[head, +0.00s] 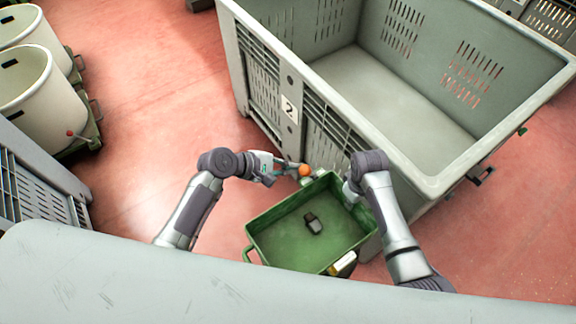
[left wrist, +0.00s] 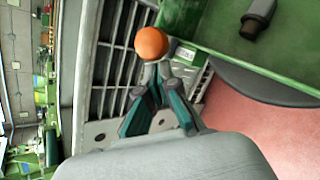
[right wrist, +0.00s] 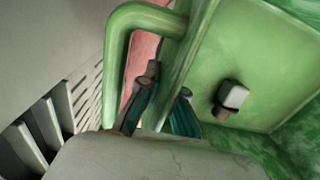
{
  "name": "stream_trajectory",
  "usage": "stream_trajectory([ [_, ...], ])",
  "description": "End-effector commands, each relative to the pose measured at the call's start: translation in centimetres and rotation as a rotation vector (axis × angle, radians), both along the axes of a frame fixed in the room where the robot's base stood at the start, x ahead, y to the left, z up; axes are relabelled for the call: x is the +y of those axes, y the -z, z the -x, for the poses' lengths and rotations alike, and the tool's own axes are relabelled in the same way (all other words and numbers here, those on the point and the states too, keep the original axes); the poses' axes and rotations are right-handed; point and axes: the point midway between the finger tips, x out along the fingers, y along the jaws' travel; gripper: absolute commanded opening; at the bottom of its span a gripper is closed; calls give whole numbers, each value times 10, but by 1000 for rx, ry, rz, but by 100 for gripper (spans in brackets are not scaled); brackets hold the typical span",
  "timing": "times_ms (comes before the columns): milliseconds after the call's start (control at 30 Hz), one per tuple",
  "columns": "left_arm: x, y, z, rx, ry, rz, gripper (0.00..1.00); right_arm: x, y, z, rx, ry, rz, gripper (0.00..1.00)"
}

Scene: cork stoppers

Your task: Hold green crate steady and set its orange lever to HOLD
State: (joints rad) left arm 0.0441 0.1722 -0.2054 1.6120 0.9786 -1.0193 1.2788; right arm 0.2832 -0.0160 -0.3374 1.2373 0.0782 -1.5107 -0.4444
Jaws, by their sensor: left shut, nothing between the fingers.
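The green crate (head: 262,224) stands against the big grey bin, with a dark object inside it. The lever's orange ball knob (head: 305,170) is at the crate's far left corner; it also shows in the left wrist view (left wrist: 152,41). My left gripper (head: 290,168) is shut and empty, its fingertips right at the knob; whether they touch it I cannot tell. A small pale label (left wrist: 185,53) beside the knob is too small to read. My right gripper (right wrist: 169,80) has one finger on each side of the crate wall, beside a green tube handle (right wrist: 125,45), and appears closed on it.
The large grey slatted bin (head: 290,82), marked 2, stands right behind the crate. White tubs (head: 28,85) on a green base are at the far left. A grey surface (head: 120,275) fills the front. Red floor (head: 140,120) is open to the left.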

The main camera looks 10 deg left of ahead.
Motion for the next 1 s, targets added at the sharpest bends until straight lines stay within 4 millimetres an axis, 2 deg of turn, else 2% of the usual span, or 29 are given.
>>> stream_trajectory([
  [767, -7, -8, -5, 12, 7, -9, 0, 1, 0, 0, -1, -1, -1, 0],
  [1000, -17, -15, -11, 101, 25, -98, 0, 1, -1, 0, 0, -1, -3, 0],
])
